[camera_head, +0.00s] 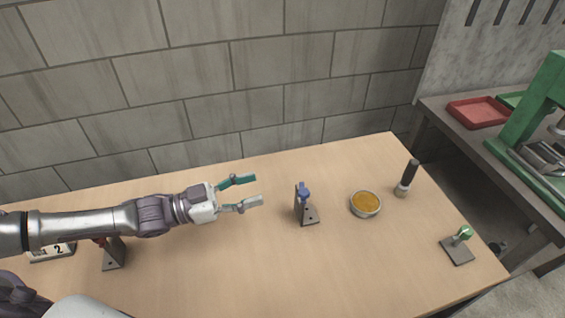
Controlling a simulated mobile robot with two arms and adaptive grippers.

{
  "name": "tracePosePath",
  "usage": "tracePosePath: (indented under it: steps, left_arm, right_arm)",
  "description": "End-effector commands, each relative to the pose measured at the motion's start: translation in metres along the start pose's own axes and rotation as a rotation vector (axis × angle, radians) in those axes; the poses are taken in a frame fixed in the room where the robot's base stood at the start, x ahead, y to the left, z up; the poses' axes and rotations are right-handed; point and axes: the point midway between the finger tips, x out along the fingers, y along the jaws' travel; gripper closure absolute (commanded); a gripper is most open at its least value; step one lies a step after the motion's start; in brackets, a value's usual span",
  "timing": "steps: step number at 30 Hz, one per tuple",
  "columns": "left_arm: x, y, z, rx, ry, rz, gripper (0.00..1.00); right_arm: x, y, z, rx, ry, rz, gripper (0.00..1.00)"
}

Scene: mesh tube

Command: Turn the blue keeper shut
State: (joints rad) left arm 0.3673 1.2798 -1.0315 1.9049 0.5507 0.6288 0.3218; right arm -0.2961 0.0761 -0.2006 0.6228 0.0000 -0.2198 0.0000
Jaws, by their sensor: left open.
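The blue keeper (305,192) sits at the top of a dark grey upright bracket (308,214) near the middle of the wooden table. How far it is turned is too small to tell. My left gripper (250,190) is open and empty, to the left of the blue keeper and apart from it, with its fingers pointing right toward it. My right gripper does not show.
A bowl of orange-yellow contents (366,204) stands right of the bracket. Beyond it are a black-handled tool (407,178) and a green-topped fixture (459,245). Another bracket (113,254) and a number card (52,252) lie below my left arm. The front middle is clear.

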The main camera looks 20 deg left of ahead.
Motion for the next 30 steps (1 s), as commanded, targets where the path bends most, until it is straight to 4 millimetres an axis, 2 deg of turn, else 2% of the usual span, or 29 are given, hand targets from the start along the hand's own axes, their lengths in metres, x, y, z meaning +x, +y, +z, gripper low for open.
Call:
tracePosePath:
  steps: [1,3,8,13,21,27,30]
  left_arm:
    - [-0.01,0.012,0.009,-0.052,-0.041,0.012,0.49]
    - [-0.018,0.021,0.018,-0.097,-0.072,0.02,0.49]
    - [-0.012,0.026,0.024,-0.122,-0.084,0.023,0.49]
    - [0.018,0.026,0.026,-0.118,-0.078,0.024,0.49]
    - [0.076,0.028,0.031,-0.116,-0.078,0.025,0.49]
    - [0.105,0.028,0.033,-0.115,-0.082,0.022,0.49]
    - [0.113,0.028,0.033,-0.115,-0.082,0.023,0.49]
  right_arm:
    - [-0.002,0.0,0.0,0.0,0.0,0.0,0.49]
    - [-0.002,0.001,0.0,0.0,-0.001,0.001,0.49]
    - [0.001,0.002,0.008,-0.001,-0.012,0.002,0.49]
    - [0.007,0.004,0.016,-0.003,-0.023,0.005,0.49]
    - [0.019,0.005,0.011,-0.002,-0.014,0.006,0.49]
    - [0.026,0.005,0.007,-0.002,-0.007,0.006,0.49]
    - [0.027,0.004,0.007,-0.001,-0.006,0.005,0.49]
